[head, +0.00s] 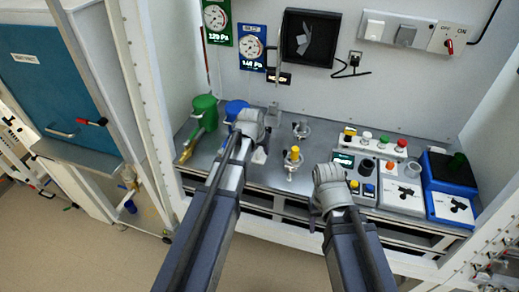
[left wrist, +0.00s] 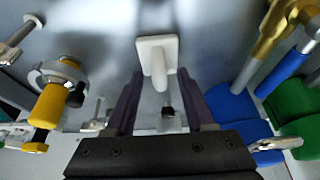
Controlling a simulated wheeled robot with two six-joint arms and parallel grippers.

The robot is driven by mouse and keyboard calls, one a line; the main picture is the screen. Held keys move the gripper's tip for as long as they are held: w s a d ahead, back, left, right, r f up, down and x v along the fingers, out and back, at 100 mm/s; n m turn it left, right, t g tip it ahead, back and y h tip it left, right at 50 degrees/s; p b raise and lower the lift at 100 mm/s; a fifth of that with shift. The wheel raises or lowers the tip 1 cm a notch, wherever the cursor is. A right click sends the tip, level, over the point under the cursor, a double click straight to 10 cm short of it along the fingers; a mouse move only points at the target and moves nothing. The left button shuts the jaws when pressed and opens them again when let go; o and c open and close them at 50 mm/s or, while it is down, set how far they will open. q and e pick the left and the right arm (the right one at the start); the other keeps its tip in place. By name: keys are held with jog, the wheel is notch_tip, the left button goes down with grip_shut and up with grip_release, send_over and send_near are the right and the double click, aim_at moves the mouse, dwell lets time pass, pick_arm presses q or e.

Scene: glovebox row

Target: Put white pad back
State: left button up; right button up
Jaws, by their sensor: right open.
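The white pad is a small square plate with a rounded stem, on the grey metal bench. It shows in the left wrist view (left wrist: 153,45) just beyond my left fingertips, its stem pointing back toward the gap between them. In the head view, a white piece (head: 259,156) just beside my left gripper (head: 254,133) appears to be this pad. My left gripper (left wrist: 160,100) is open, its two dark fingers apart on either side of the stem's line, with nothing clamped. My right gripper (head: 328,180) is open above the bench front, farther right; its fingertips are hard to make out.
Button boxes (head: 376,141) and blue-and-white boxes (head: 450,175) fill the right side. A white frame post (head: 143,110) rises at left.

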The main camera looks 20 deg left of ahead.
pick_arm(q)
jog(key=p+v, duration=1.1)
jog(key=v, duration=0.1)
jog(key=s+d+m+g, duration=0.1)
jog(key=s+d+g, duration=0.1)
jog(key=s+d, duration=0.4)
jog(key=s+d+f+m+g+y, duration=0.1)
jog(key=s+d+m+g, duration=0.1)
jog(key=s+d, duration=0.5)
jog(key=s+g, duration=0.1)
jog(key=s, duration=0.5)
jog(key=shift+s+d+y, duration=0.25)
jog(key=shift+y, duration=0.05)
jog(key=shift+f, duration=0.1)
